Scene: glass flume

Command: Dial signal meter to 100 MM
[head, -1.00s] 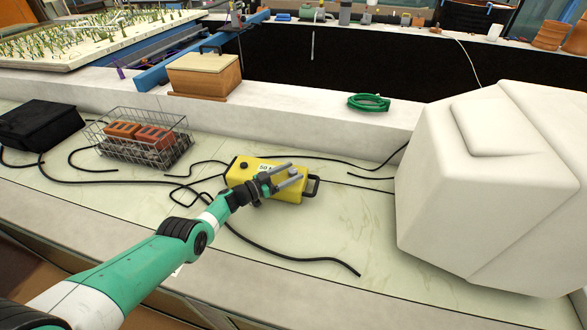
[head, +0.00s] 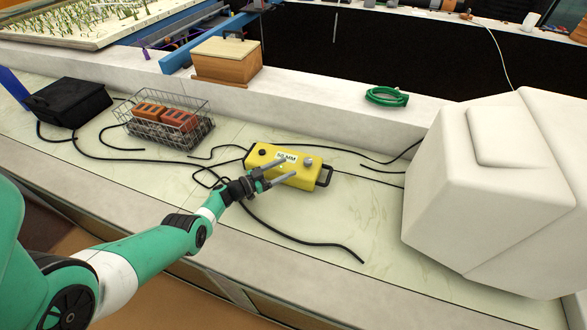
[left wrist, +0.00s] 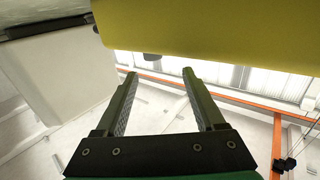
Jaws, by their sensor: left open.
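The yellow signal meter (head: 302,174) lies on the pale bench in the head view. Its white display reads what looks like "50 MM", partly small to read. A grey knob (head: 308,162) sits right of the display and a black knob (head: 262,152) at its left end. A dark handle is at its right end. My left gripper (head: 284,171) is open and empty, its fingers at the front side of the meter, pointing right. In the left wrist view the meter's yellow side (left wrist: 230,30) fills the top, beyond the open fingers (left wrist: 158,75). My right gripper is not seen.
Black cables (head: 300,238) lie around the meter. A wire basket with orange bricks (head: 165,120) and a black case (head: 68,102) stand to the left. A large white block (head: 490,190) stands to the right. A green hose coil (head: 386,96) lies on the ledge behind.

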